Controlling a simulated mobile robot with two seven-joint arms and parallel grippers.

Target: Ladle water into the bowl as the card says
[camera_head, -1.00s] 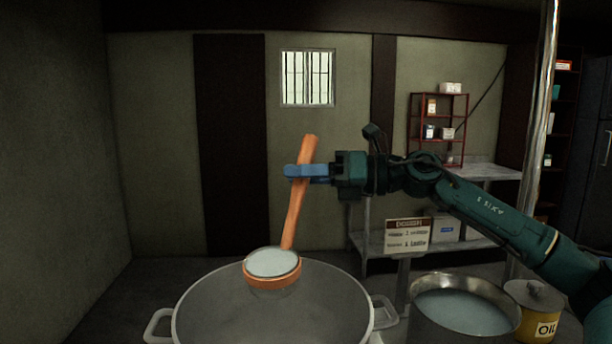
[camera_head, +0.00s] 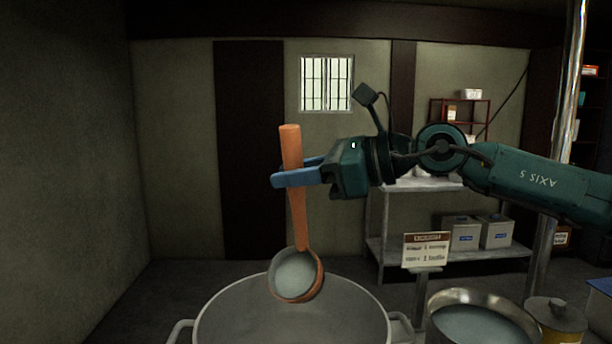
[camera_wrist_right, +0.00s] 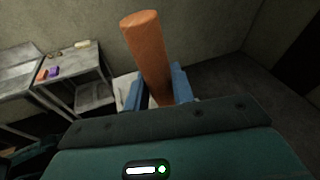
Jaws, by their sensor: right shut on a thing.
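My right gripper (camera_head: 297,176) is shut on the handle of an orange ladle (camera_head: 291,158), which also shows in the right wrist view (camera_wrist_right: 148,55). The ladle hangs above the wide grey bowl (camera_head: 231,322), near its far rim. Its cup (camera_head: 295,274) is tilted, with the opening towards me and a pale grey-green inside. I cannot tell how much water it holds, and no falling stream shows. A metal pot of water (camera_head: 478,322) stands to the right, cut by the bottom edge. The card (camera_head: 425,250) stands on a post behind; its small print is blurred. My left gripper is not in view.
A yellow lidded can (camera_head: 558,322) stands right of the pot, by a shiny vertical pole (camera_head: 560,140). Behind is a metal shelf unit (camera_head: 378,230) with grey boxes (camera_head: 462,234). The space left of the bowl is clear up to the wall.

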